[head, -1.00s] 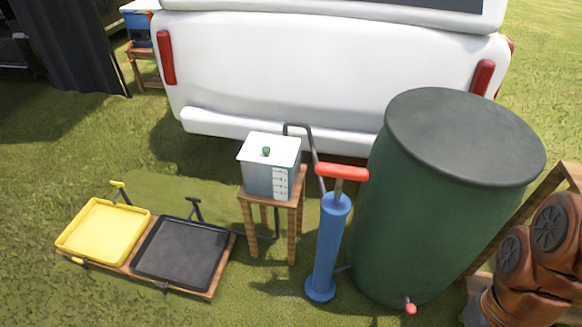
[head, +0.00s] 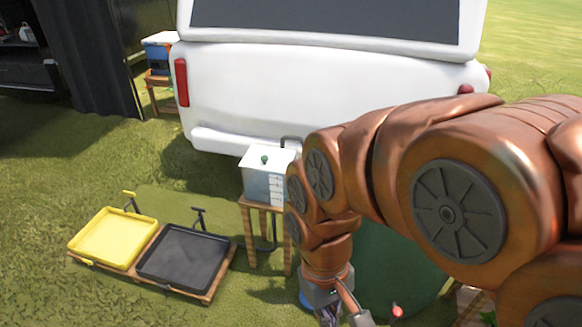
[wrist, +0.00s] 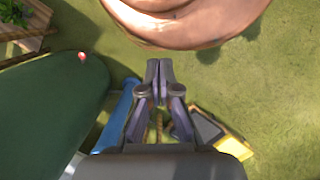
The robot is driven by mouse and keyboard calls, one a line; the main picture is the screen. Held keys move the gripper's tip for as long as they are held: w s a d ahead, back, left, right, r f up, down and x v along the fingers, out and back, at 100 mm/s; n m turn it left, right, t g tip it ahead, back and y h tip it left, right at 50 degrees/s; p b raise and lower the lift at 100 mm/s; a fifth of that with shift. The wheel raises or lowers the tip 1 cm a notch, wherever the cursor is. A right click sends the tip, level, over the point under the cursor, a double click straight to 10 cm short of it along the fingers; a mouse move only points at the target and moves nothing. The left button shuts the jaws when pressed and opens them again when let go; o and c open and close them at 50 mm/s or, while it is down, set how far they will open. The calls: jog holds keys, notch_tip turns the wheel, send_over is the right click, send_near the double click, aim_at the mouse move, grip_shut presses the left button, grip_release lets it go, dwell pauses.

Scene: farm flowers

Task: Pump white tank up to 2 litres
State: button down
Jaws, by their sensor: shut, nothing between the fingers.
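The white tank (head: 256,187), a small box with a pale lid, a green knob and level marks on its front, stands on a wooden stand (head: 249,208). I cannot read its water level. The blue pump (head: 305,299) is mostly hidden behind my arm in the head view; only part of its foot shows. In the wrist view its blue barrel (wrist: 120,112) lies left of my gripper (wrist: 159,68), and I cannot make out its red handle. My gripper is shut and empty, pointing down near the pump; in the head view it (head: 335,318) is cut by the bottom edge.
A big green barrel (head: 395,268) with a red tap (head: 397,311) is partly behind my arm. A yellow tray (head: 112,238) and a black tray (head: 185,255) lie on a low wooden frame at left. A white vehicle (head: 320,95) stands behind. Grass is open at far left.

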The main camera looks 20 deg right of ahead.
jog(key=shift+a, duration=0.15)
jog(key=shift+w, duration=0.1)
jog(key=w+d+r+n+t+p, duration=0.15)
jog(key=w+d+r, duration=0.25)
jog(key=w, duration=0.7)
jog(key=w+d+r+n+p, duration=0.1)
jog(key=w+d+r+n, duration=0.3)
jog(key=w, duration=0.6)
jog(key=w+d+r+n, duration=0.2)
jog(key=w+d, duration=0.6)
jog(key=w+d+r+n+t+p, duration=0.1)
jog(key=w+d+r+n, duration=0.1)
jog(key=w+d, duration=0.6)
jog(key=shift+w+r, duration=0.45)
jog(key=shift+w, duration=0.25)
jog(key=shift+a+f+n, duration=0.1)
jog(key=shift+n, duration=0.15)
